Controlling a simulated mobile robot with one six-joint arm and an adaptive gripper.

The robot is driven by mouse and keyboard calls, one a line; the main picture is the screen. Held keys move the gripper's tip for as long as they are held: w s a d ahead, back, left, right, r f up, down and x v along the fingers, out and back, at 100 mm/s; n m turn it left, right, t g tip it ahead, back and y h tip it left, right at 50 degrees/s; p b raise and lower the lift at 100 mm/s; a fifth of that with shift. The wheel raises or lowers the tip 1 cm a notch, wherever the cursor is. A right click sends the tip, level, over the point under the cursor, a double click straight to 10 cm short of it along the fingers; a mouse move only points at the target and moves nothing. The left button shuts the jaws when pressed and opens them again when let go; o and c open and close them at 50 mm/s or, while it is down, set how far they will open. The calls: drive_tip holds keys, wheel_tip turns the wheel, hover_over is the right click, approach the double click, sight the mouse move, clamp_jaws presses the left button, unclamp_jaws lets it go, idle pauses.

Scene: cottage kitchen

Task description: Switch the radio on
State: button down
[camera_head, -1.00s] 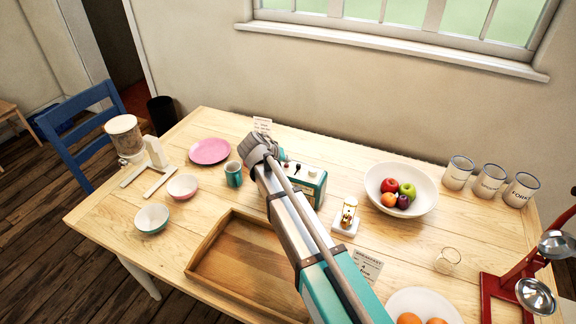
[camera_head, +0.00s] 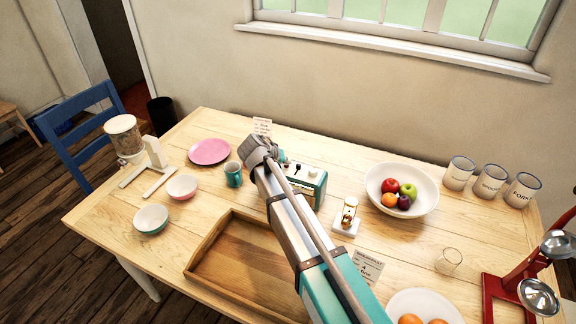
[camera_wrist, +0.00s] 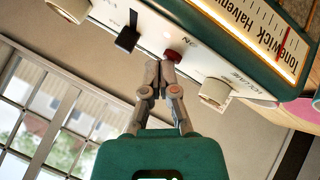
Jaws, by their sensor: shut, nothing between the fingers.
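The radio (camera_head: 312,185) is a teal box with a pale control panel, standing on the table and partly hidden by my arm in the head view. In the wrist view its panel shows a red button (camera_wrist: 174,55), a black lever (camera_wrist: 128,33), a pale knob (camera_wrist: 214,92) marked volume, another pale knob (camera_wrist: 70,8) and a cream dial (camera_wrist: 255,30) with a red needle. My gripper (camera_wrist: 160,63) is shut and empty, its tips at or very close to the red button; I cannot tell whether they touch. In the head view the fingertips are hidden.
A teal mug (camera_head: 233,174) stands left of the radio and a small hourglass-like item (camera_head: 347,216) right of it. A wooden tray (camera_head: 240,262) lies in front. A fruit bowl (camera_head: 424,207) is further right, a pink plate (camera_head: 210,151) to the left.

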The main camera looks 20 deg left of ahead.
drive_tip(key=shift+r, duration=0.1)
drive_tip(key=shift+r+p, duration=0.4)
drive_tip(key=shift+p, duration=0.1)
wheel_tip(320, 180, up, 6)
drive_tip(key=p, duration=0.6)
idle(0.3)
idle(0.5)
